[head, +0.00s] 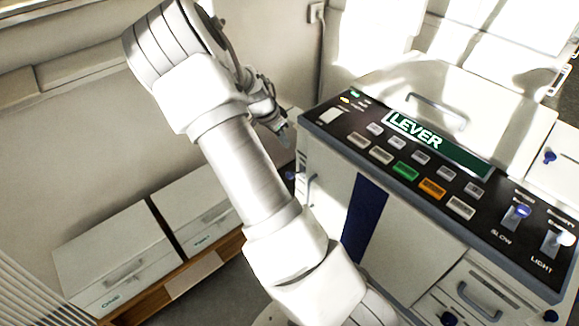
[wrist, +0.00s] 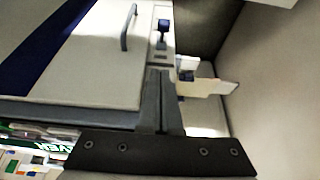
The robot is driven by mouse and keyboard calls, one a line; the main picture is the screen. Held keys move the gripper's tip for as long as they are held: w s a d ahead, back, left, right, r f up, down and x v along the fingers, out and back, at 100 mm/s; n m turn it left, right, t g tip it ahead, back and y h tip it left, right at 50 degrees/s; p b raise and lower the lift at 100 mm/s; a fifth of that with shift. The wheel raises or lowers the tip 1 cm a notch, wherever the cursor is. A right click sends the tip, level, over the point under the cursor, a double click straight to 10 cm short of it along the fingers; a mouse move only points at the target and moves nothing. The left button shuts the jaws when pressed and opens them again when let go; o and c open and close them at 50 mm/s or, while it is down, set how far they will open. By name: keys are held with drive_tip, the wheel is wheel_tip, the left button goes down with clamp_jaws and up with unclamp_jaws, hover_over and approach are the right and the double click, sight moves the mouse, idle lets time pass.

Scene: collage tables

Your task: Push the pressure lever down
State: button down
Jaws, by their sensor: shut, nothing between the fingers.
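The white machine (head: 335,195) stands right of my gripper, its black control panel showing the word LEVER on a display (head: 430,138). My gripper (head: 284,137) is at the panel's left corner, partly hidden behind my arm in the head view. In the wrist view, my gripper (wrist: 158,73) has its fingers together and empty. A small dark-blue-knobbed lever (wrist: 163,27) stands on the machine's side beyond the fingertips, with a gap in the picture. Its label is not readable, so I cannot confirm it is the pressure lever.
A small blue part (wrist: 187,75) and a pale tray-like piece (wrist: 207,87) are right of the fingers. Two white drawer boxes (head: 115,255) sit on a low wooden shelf at left. Blue-knobbed sliders (head: 516,212) are on the panel's right. The wall is close behind my gripper.

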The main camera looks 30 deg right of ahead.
drive_tip(key=x, duration=0.9)
drive_tip(key=shift+d+f+b, duration=0.1)
drive_tip(key=shift+f+b, duration=0.05)
drive_tip(key=shift+b, duration=0.15)
drive_tip(key=f, duration=0.1)
drive_tip(key=a+f, duration=0.1)
drive_tip(key=f, duration=0.1)
drive_tip(key=shift+f, duration=0.15)
drive_tip(key=shift+a+f, duration=0.15)
drive_tip(key=shift+f, duration=0.35)
drive_tip(key=shift+a+f, duration=0.1)
drive_tip(key=shift+f, duration=0.05)
